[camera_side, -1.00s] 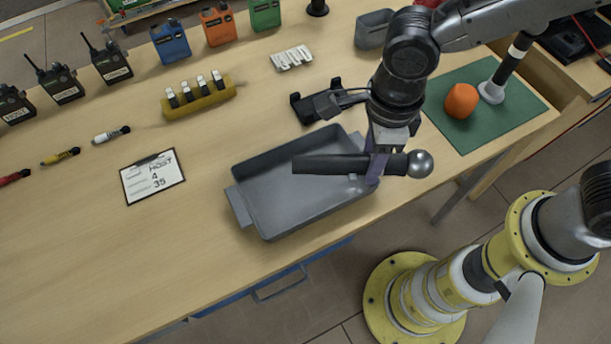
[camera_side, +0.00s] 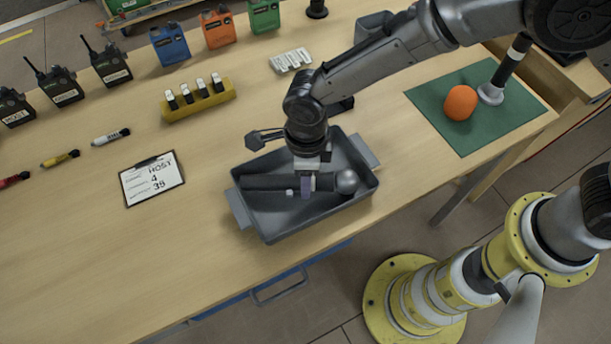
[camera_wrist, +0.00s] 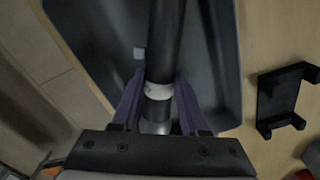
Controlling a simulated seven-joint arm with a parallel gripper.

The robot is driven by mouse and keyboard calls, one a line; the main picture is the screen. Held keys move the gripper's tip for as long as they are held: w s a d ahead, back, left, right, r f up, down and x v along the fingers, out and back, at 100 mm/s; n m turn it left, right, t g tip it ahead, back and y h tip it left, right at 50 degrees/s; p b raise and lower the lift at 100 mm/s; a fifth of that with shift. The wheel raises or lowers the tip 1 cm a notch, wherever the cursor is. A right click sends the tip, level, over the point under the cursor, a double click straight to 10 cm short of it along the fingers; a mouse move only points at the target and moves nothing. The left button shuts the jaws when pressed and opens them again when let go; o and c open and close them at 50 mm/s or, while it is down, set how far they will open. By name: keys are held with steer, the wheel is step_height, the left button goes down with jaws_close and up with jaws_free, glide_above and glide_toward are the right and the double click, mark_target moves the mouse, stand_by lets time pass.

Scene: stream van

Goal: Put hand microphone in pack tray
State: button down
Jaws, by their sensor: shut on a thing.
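The hand microphone (camera_side: 265,183) has a black handle and a round silver head. It lies lengthwise inside or just above the grey pack tray (camera_side: 278,231), with its head towards the tray's right end; I cannot tell whether it touches the floor. My gripper (camera_side: 307,190) is over the tray and shut on the microphone's handle near the head. In the wrist view the two purple fingers of my gripper (camera_wrist: 157,100) close on either side of the handle (camera_wrist: 165,45), by a pale band. My wrist hides part of the tray's back wall.
An orange ball-shaped thing (camera_side: 460,102) and an upright microphone-like thing (camera_side: 507,70) stand on a green mat (camera_side: 475,135) at right. A clipboard (camera_side: 152,179) lies left of the tray. A yellow holder (camera_side: 200,104) and radios (camera_side: 112,65) stand further back.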

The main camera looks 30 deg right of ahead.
steer(key=shift+f, duration=0.4)
steer(key=shift+c, duration=2.1)
jaws_free()
step_height(320, 180, up, 12)
steer(key=shift+d, duration=0.1)
